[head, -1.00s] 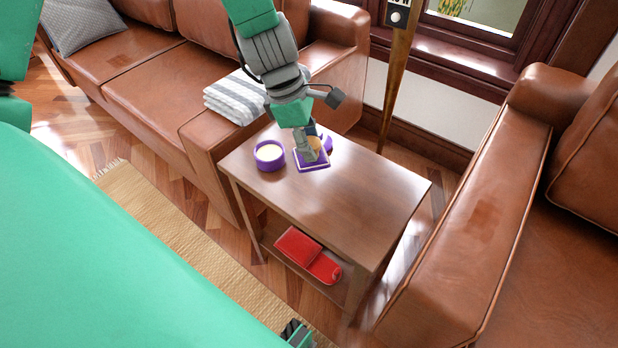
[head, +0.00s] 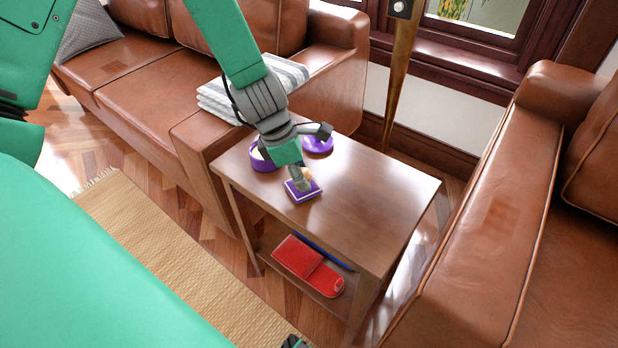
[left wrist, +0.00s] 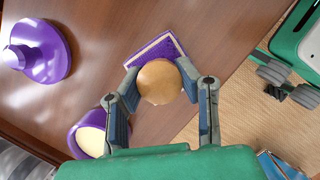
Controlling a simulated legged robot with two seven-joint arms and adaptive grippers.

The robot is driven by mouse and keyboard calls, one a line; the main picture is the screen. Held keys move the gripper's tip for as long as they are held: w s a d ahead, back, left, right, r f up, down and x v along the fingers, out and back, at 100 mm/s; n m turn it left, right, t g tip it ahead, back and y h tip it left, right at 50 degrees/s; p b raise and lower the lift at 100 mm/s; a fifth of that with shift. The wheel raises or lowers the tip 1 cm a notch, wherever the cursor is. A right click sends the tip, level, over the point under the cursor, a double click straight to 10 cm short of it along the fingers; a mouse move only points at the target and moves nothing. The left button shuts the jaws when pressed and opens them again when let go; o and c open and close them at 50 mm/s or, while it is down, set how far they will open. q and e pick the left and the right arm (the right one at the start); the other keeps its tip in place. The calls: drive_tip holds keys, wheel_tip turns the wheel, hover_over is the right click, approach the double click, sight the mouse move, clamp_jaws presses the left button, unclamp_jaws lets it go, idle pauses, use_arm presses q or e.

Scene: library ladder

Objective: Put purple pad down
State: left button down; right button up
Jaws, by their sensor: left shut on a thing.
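The purple pad (head: 303,191) is a flat square with a purple edge and a round wooden knob (left wrist: 160,82) on top. My left gripper (head: 299,179) comes from above and is shut on the knob, with a finger on each side in the left wrist view (left wrist: 160,77). The pad (left wrist: 158,47) is over the small wooden table (head: 375,205), near its front left edge. I cannot tell whether its underside touches the tabletop.
A purple tin (head: 258,160) with cream contents stands behind the pad, partly hidden by my gripper. A round purple lid (head: 318,144) lies farther back. The right side of the tabletop is clear. A red case (head: 308,266) lies on the lower shelf. Leather sofas flank the table.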

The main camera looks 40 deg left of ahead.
use_arm(q)
drive_tip(key=shift+a, duration=0.55)
drive_tip(key=c, duration=1.4)
unclamp_jaws()
drive_tip(key=shift+f, duration=0.1)
drive_tip(key=shift+o, duration=1.1)
drive_tip(key=shift+d, duration=0.25)
drive_tip(key=shift+d+r, duration=0.25)
drive_tip(key=shift+d, duration=0.35)
drive_tip(key=p+v, duration=0.6)
drive_tip(key=v, duration=0.6)
drive_tip(key=s+a+f+m+g+y, duration=0.2)
drive_tip(key=s+a+f+m+y, duration=0.15)
drive_tip(key=s+f+m, duration=0.7)
drive_tip(key=s+d+f+m, duration=0.4)
drive_tip(key=s+f+m, duration=0.5)
drive_tip(key=m, duration=0.7)
drive_tip(key=shift+s+f+h, duration=0.4)
drive_tip(key=shift+f+h, duration=0.05)
drive_tip(key=shift+f, duration=0.3)
use_arm(e)
wheel_tip(320, 180, up, 6)
drive_tip(key=shift+a, duration=0.25)
